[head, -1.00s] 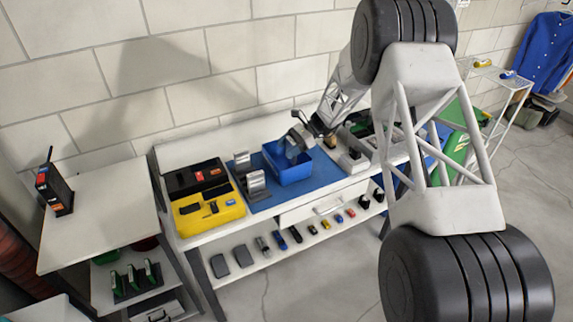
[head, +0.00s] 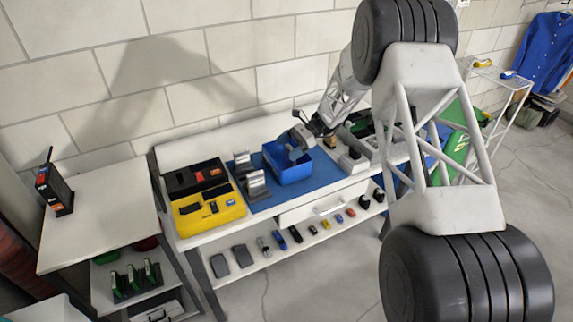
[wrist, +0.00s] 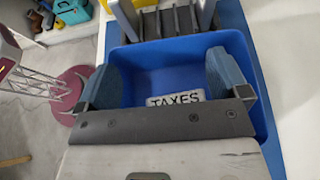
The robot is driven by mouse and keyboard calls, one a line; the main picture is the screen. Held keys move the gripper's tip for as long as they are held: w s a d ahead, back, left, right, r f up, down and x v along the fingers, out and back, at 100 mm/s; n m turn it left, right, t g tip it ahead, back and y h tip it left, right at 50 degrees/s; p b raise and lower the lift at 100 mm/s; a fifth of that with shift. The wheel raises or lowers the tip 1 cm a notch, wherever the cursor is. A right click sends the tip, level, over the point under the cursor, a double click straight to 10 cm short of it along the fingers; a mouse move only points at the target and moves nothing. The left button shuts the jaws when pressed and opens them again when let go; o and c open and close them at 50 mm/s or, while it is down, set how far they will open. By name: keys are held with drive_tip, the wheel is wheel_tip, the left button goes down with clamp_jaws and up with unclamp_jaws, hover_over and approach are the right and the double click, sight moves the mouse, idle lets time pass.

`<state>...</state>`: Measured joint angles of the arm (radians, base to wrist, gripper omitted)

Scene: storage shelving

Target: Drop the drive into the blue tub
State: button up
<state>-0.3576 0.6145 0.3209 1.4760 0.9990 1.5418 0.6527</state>
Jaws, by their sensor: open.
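The blue tub (head: 293,174) stands on a blue mat on the workbench. In the wrist view the tub (wrist: 262,110) opens below my gripper (wrist: 165,78), whose two blue-grey fingers are wide apart with nothing gripped between them. A pale drive with a "TAXES" label (wrist: 175,98) shows inside the tub, between the fingers in the picture. Its lower edge is hidden by the gripper's dark bar. In the head view my gripper (head: 298,150) is over the tub, and the drive cannot be made out.
Silver metal racks (head: 256,184) stand just left of the tub. More docks (head: 352,161) are to the right. Several small drives and devices line the lower shelf (head: 262,262).

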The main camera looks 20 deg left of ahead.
drive_tip(key=v, duration=0.7)
drive_tip(key=shift+w+d, duration=0.15)
drive_tip(key=shift+r, duration=0.25)
idle(0.6)
drive_tip(key=s+d+r+n+t+h, duration=0.4)
drive_tip(key=s+d+r+t+h, duration=0.15)
drive_tip(key=s+d+r, duration=1.7)
drive_tip(key=s+d+n+t+h, duration=0.1)
drive_tip(key=s+d+t, duration=0.1)
drive_tip(key=s+d, duration=0.4)
drive_tip(key=s+d+r+n+t+h, duration=0.1)
drive_tip(key=s+d, duration=0.5)
drive_tip(key=s, duration=0.8)
drive_tip(key=s+d+r+n+t+h, duration=0.1)
drive_tip(key=s+d, duration=0.4)
drive_tip(key=s, duration=0.5)
drive_tip(key=shift+d+n+t+h, duration=0.4)
drive_tip(key=shift+n+t+h, duration=0.4)
drive_tip(key=shift+t, duration=0.55)
